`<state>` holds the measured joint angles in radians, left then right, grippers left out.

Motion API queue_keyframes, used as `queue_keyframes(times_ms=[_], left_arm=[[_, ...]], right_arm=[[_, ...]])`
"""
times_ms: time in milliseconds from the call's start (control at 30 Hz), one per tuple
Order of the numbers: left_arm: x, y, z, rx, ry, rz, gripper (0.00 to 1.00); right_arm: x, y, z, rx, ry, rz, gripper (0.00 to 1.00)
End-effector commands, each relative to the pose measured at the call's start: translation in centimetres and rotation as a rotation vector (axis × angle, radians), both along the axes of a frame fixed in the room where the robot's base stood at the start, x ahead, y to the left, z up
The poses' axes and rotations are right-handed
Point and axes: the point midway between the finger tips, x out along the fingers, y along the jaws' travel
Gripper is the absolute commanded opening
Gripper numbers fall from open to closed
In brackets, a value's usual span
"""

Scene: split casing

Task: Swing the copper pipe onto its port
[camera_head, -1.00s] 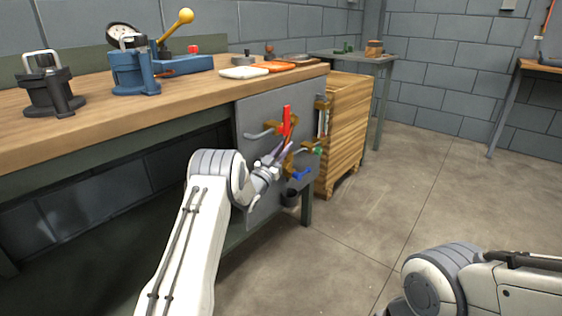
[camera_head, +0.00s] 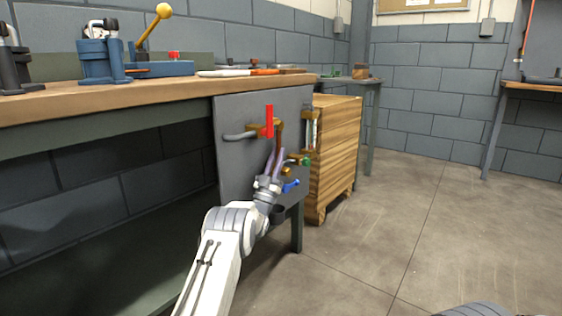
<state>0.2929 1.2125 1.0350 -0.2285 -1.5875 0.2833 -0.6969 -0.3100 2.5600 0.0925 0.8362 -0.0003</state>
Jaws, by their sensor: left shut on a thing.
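The grey panel (camera_head: 228,164) hangs at the right end of the workbench. On it are a red upright handle (camera_head: 269,120), a grey pipe stub (camera_head: 240,136) to its left and brown copper-coloured fittings. The copper pipe (camera_head: 279,132) curves down just right of the red handle. My left gripper (camera_head: 275,162) comes up from below, its narrow fingers shut on the copper pipe's lower part. The fingers hide the grip point, and I cannot tell whether the pipe's end meets a port. My right gripper is out of view.
A green knob (camera_head: 305,160) and a blue handle (camera_head: 290,186) sit close to the right of my left gripper. A wooden cabinet (camera_head: 337,150) stands just beyond the panel. Blue clamps stand on the workbench (camera_head: 150,97). The floor at right is clear.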

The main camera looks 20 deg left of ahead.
Motion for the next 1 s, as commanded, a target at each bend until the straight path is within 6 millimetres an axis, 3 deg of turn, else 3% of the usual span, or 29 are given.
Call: queue_keyframes(times_ms=[333,367,400,433,800,1000], left_arm=[[0.1,0.0,-0.1,-0.002,0.005,0.000,0.00],[0.2,0.0,-0.1,-0.002,0.006,0.000,0.27],[0.1,0.0,-0.1,-0.002,0.005,0.000,0.43],[0.1,0.0,-0.1,-0.002,0.005,0.000,0.49],[-0.1,0.0,-0.2,-0.002,0.003,0.001,0.49],[-2.0,0.2,-2.3,-0.004,0.008,0.000,0.49]], right_arm=[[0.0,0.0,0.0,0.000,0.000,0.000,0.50],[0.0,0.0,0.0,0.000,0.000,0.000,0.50],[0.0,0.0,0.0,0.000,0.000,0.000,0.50],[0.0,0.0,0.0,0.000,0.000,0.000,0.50],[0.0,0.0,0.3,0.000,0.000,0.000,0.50],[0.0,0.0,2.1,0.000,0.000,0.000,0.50]])
